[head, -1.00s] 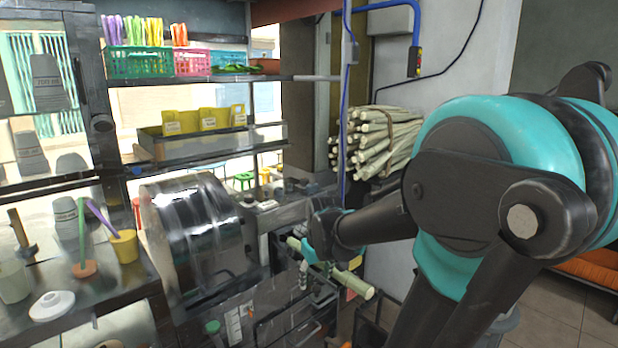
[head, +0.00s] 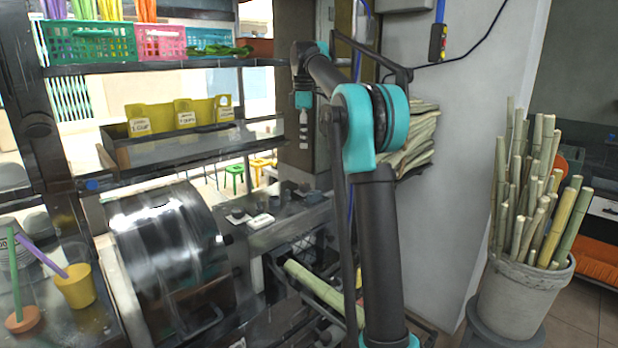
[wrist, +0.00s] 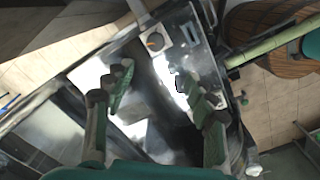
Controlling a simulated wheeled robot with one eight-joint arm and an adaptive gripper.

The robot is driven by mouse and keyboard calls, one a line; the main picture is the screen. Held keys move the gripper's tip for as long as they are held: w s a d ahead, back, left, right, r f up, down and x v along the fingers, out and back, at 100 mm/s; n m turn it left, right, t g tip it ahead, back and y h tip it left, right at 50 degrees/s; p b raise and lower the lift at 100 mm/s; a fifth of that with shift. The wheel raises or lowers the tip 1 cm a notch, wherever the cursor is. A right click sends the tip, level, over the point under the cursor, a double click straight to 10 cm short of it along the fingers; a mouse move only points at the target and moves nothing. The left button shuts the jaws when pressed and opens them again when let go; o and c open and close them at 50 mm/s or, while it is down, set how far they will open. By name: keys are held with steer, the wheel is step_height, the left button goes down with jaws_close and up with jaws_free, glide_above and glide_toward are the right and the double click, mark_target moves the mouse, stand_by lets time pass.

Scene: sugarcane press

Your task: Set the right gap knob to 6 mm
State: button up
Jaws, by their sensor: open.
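My gripper (head: 303,140) hangs fingers-down at the end of my raised arm in the head view, above the counter behind the press. In the wrist view my gripper (wrist: 156,85) shows two green and dark fingers spread apart with nothing between them. Below them is a bright metal top. A pale square block with a round centre (wrist: 155,41) sits near its far end; I cannot tell whether it is a gap knob. The shiny press drum (head: 165,235) stands at left in the head view. I cannot make out the right gap knob or any scale reading.
A green cane (head: 318,288) lies on the press feed beside my arm. A shelf with yellow bins (head: 185,118) is left of my gripper. A bucket of canes (head: 520,295) stands at right.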

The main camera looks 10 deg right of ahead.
mark_target(304, 184)
steer(key=shift+n, duration=0.3)
steer(key=f, duration=1.1)
steer(key=w+f, duration=0.1)
steer(key=f, duration=0.4)
steer(key=shift+w+d+f, duration=0.1)
steer(key=shift+d+f, duration=0.05)
steer(key=shift+f, duration=0.15)
steer(key=c, duration=1.2)
